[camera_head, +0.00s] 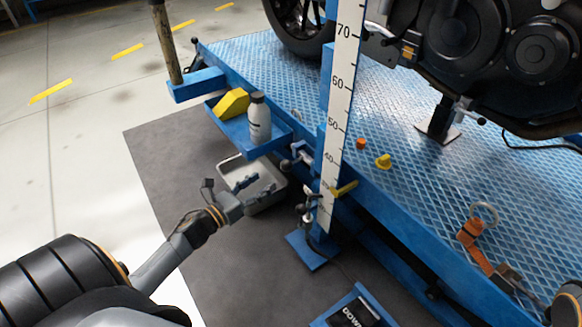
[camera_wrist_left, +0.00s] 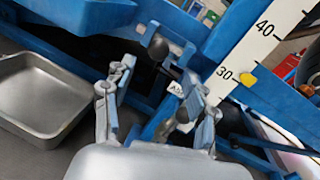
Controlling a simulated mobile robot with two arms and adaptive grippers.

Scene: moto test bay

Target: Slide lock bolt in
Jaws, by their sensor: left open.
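A black round knob (camera_wrist_left: 157,46) on a dark rod, which looks like the lock bolt, sits at the blue lift frame left of the ruler in the left wrist view. In the head view, small metal and black fittings (camera_head: 308,194) show at the post left of the ruler; I cannot tell which is the bolt. My left gripper (camera_head: 264,184) is open and empty, with its fingers pointing toward the post. In the left wrist view the knob appears beyond the gap between the fingertips (camera_wrist_left: 158,80), apart from them.
A white ruler (camera_head: 338,95) with a yellow pointer (camera_head: 344,188) stands beside the blue platform (camera_head: 420,185). A grey metal tray (camera_head: 262,190) lies below the blue shelf, which holds a bottle (camera_head: 259,120) and a yellow block (camera_head: 232,103). A motorcycle (camera_head: 490,45) stands on the platform.

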